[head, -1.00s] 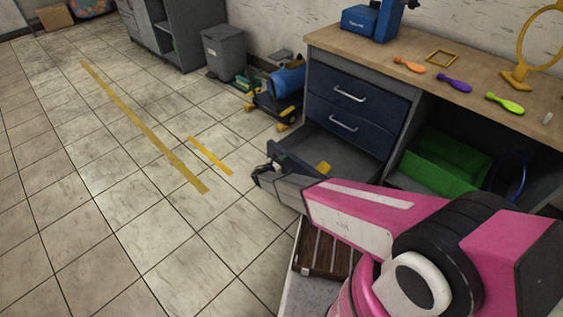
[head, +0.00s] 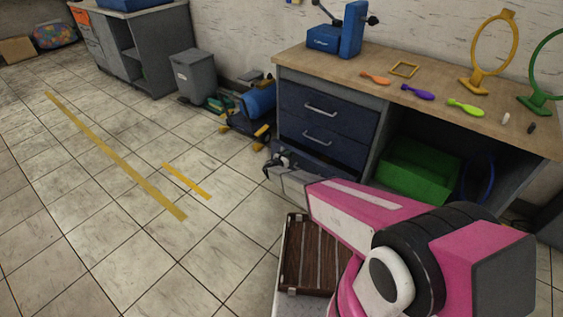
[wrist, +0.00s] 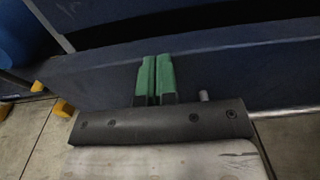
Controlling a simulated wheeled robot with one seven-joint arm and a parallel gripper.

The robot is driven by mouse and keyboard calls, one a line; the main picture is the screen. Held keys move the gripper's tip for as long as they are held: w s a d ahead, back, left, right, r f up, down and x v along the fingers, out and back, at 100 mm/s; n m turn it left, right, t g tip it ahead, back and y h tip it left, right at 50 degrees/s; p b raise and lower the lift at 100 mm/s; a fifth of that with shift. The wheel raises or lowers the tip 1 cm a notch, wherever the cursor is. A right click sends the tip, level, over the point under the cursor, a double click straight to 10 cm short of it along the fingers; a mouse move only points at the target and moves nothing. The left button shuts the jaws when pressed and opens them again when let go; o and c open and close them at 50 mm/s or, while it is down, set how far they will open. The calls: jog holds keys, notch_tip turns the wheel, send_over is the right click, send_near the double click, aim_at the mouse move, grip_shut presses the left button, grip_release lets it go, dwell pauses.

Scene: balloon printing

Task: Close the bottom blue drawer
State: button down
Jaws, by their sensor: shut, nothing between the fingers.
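The bottom blue drawer shows its dark blue front (wrist: 240,75) across the wrist view. A dark gap above its top edge suggests that it still stands a little out. In the head view my gripper (head: 274,166) is at the drawer's left side. Two upper blue drawers (head: 322,106) with silver handles are shut.
The wooden worktop (head: 340,70) holds a blue machine (head: 338,35), brushes and ring stands. A green bin (head: 415,170) sits in the open bay at right. A blue and yellow wheeled item (head: 255,110) stands left of the bench. The floor at left is clear.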

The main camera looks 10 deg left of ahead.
jog(key=shift+x, duration=2.2)
jog(key=shift+s, duration=0.1)
jog(key=v, duration=1.3)
jog(key=c, duration=1.5)
grip_release()
jog(key=shift+s+a, duration=0.2)
jog(key=shift+s, duration=0.05)
jog(key=o, duration=0.3)
jog(key=shift+s+m, duration=0.1)
jog(key=shift+m, duration=0.2)
jog(key=m+g+h, duration=0.4)
jog(key=m+g, duration=0.2)
jog(key=m, duration=1.5)
send_near(308, 168)
jog(key=x, duration=1)
jog(key=shift+d, duration=0.3)
